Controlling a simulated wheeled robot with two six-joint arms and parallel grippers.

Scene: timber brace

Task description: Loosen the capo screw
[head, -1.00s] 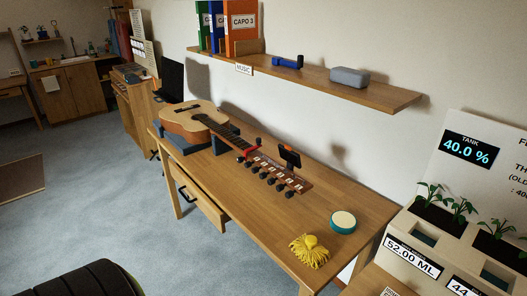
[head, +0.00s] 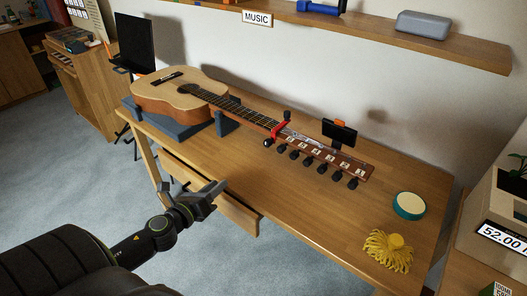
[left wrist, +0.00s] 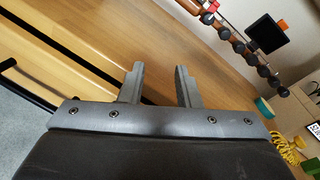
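The red capo (head: 280,129) is clamped across the guitar neck near the headstock, with a dark round knob (head: 268,143) at its near end. I cannot tell how tight the screw is. In the left wrist view, a bit of the red capo (left wrist: 214,6) shows at the top edge. The acoustic guitar (head: 185,92) lies on a grey stand on the desk, headstock to the right. My left gripper (head: 215,188) is open and empty in front of the desk, left of and nearer than the capo. Its spread fingers (left wrist: 160,68) show in the left wrist view. My right gripper is out of view.
The desk (head: 310,215) has a partly open drawer (head: 230,207) near my left gripper. A dark tuner (head: 339,132) sits at the headstock. A teal round tin (head: 409,205) and a yellow tasselled thing (head: 388,250) lie right. A shelf (head: 400,35) runs above.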

